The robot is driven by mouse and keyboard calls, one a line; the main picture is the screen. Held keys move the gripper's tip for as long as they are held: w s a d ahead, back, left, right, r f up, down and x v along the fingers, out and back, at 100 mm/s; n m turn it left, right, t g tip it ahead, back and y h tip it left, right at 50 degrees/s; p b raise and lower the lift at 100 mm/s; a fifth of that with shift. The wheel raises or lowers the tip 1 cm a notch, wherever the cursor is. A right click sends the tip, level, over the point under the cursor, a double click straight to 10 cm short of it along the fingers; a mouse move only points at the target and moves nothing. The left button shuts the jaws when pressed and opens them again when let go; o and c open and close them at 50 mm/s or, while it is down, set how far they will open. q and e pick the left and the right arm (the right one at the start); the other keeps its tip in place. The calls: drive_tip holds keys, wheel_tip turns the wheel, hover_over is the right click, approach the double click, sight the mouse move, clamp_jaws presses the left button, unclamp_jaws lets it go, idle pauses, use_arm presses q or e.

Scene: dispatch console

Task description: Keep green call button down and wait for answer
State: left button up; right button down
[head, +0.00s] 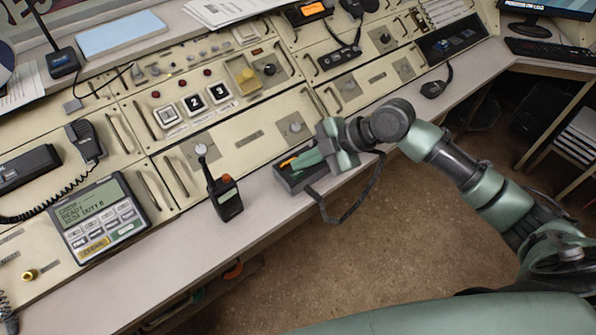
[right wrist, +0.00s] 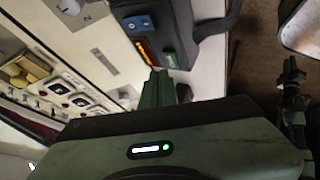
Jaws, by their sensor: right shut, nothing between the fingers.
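A dark desk intercom box (head: 291,183) with an orange strip lies at the front edge of the console. It also shows in the right wrist view (right wrist: 185,25), with the orange strip, a blue patch and a small green button (right wrist: 171,59) on its face. My right gripper (head: 294,167) is over this box, its fingers shut with nothing between them. In the right wrist view the fingertips (right wrist: 157,75) are right at the green button. I cannot tell whether they touch it or how far it is down. My left gripper is not in view.
A handheld radio (head: 226,197) stands on the ledge left of the box. A keypad unit with a display (head: 92,205) is further left. A dark strap (head: 349,212) hangs off the front edge by my right gripper. The floor in front is clear.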

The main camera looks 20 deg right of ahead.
sight(302, 173)
idle(0.8)
drive_tip(key=shift+f, duration=0.45)
drive_tip(key=shift+f+b, duration=0.4)
drive_tip(key=shift+b, duration=0.05)
idle(1.3)
drive_tip(key=shift+r, duration=0.15)
idle(1.4)
drive_tip(key=shift+r+p, duration=0.75)
wheel_tip(302, 173, up, 5)
drive_tip(key=p, duration=0.4)
